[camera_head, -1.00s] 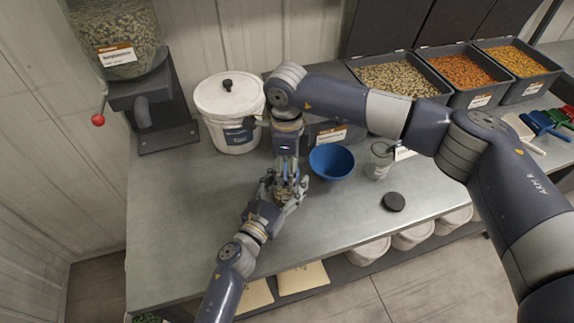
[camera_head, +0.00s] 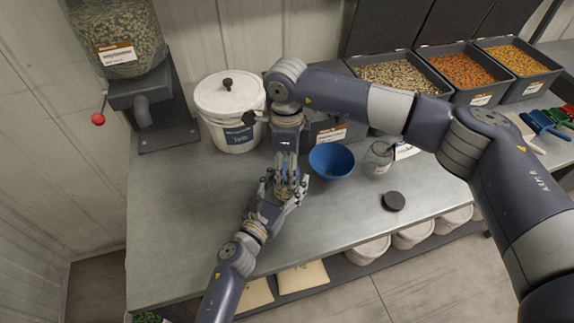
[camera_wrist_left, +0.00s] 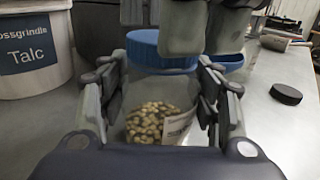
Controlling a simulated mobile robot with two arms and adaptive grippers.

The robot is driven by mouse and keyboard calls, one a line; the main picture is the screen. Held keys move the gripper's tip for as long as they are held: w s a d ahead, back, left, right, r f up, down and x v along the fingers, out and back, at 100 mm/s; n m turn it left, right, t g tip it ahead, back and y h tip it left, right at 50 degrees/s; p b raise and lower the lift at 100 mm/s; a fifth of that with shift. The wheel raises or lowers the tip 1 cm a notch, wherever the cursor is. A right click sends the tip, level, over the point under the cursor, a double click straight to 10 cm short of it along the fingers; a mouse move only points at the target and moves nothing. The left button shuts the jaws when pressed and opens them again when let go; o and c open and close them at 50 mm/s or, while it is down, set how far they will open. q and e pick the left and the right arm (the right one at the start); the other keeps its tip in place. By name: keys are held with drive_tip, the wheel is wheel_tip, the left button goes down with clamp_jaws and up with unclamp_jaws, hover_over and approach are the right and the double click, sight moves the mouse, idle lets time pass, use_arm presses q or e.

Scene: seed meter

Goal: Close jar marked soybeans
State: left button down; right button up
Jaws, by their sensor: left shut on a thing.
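A clear jar (camera_wrist_left: 155,115) with pale, speckled beans and a partly hidden label stands upright in the left wrist view. A blue lid (camera_wrist_left: 145,48) lies level over its mouth; I cannot tell whether it is screwed down. My left gripper (camera_head: 285,192) is shut around the jar's sides, with its fingers on both sides in the left wrist view (camera_wrist_left: 163,95). My right gripper (camera_head: 287,168) points down from above. Its fingers (camera_wrist_left: 205,30) are at the lid, one partly in front of it; their opening is unclear. In the head view the grippers mostly hide the jar.
A white Talc bucket (camera_head: 230,105) stands behind, left of my right wrist. A blue bowl (camera_head: 331,160), another glass jar (camera_head: 379,158) and a black lid (camera_head: 393,201) are to the right. Seed bins (camera_head: 463,75) line the back. The table (camera_head: 185,215) is clear at left.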

wheel_tip(320, 180, up, 11)
idle(0.3)
use_arm(q)
drive_tip(key=shift+c, duration=2.2)
unclamp_jaws()
drive_tip(key=v, duration=1)
drive_tip(key=shift+s+a+f, duration=0.1)
drive_tip(key=shift+s+a, duration=0.1)
drive_tip(key=shift+s, duration=0.15)
drive_tip(key=shift+s+a, duration=0.3)
drive_tip(key=shift+s, duration=0.25)
